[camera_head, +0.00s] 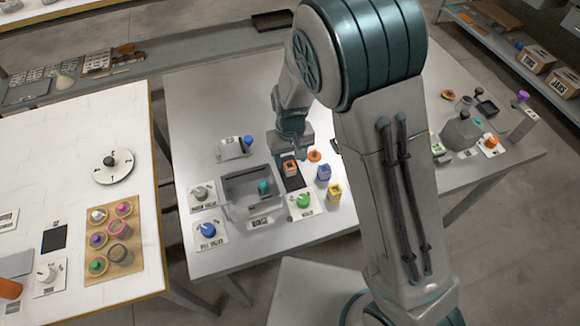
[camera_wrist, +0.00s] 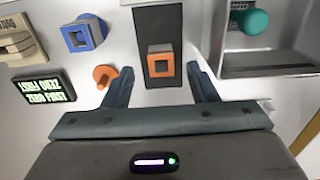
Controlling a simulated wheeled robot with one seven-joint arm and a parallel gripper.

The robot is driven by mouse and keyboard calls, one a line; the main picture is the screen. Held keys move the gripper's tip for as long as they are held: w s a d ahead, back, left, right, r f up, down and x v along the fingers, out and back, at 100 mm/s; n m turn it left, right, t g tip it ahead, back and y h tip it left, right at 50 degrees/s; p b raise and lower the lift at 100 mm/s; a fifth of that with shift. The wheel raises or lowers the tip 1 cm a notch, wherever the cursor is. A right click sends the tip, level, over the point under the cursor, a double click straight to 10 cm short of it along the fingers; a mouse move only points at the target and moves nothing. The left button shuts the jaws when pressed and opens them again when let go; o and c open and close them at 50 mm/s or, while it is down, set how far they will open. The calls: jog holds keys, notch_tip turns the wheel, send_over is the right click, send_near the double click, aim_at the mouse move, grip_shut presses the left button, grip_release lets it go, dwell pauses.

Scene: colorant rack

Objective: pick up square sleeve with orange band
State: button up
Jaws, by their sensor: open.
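The square sleeve with the orange band (camera_wrist: 160,61) stands on a dark rectangular mat (camera_wrist: 158,20) in the wrist view. My gripper (camera_wrist: 160,73) is open and empty, with one finger on each side of the sleeve in the picture. I cannot tell whether the fingers are level with the sleeve or still above it. In the head view, my gripper (camera_head: 293,150) is partly hidden by its own wrist.
An orange peg-like piece (camera_wrist: 104,76) stands close to the left finger in the wrist view. A blue square sleeve (camera_wrist: 83,34) lies beyond it, beside a dark display (camera_wrist: 43,87). A grey tray (camera_wrist: 270,65) with a teal knob (camera_wrist: 250,21) is at the right. A yellow sleeve (camera_head: 334,193) stands near the blue one.

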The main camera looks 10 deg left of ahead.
aim_at(290, 165)
jog(key=shift+f, duration=2)
jog(key=shift+a, duration=0.1)
jog(key=c, duration=1)
jog(key=shift+r, duration=0.1)
